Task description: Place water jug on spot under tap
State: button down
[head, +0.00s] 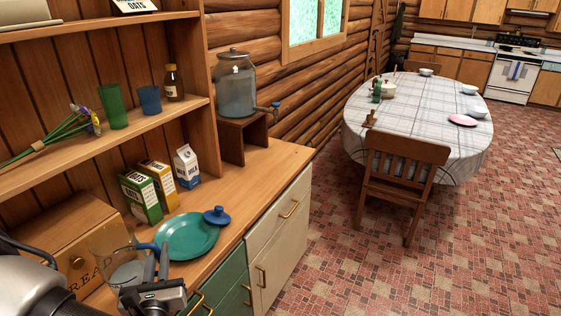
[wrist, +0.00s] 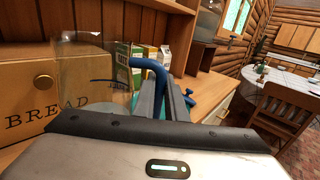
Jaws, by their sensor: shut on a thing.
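The water jug (head: 120,268) is clear with a blue handle and shows at the lower left of the head view, in front of the bread box. My gripper (head: 157,262) is shut on its blue handle. In the wrist view the jug (wrist: 88,72) is left of my gripper fingers (wrist: 168,92), its handle between them. I cannot tell whether its base touches the counter. The glass water dispenser (head: 236,85) stands on a wooden stand (head: 243,128) at the counter's far end. Its blue tap (head: 272,106) points right, over bare counter (head: 273,152).
A teal plate (head: 186,238) and a blue lidded piece (head: 216,215) lie between the jug and the dispenser. Several cartons (head: 186,165) stand behind the plate. The bread box (head: 75,237) is beside the jug. The counter before the stand is clear. A shelf (head: 120,130) overhangs the back.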

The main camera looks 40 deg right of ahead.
aim_at(279, 163)
jog(key=l, duration=0.95)
jog(key=i+l, duration=0.15)
jog(key=l, duration=1.75)
jog(key=i+l, duration=0.15)
jog(key=l, duration=0.8)
jog(key=i+j, duration=0.1)
jog(key=i, duration=0.35)
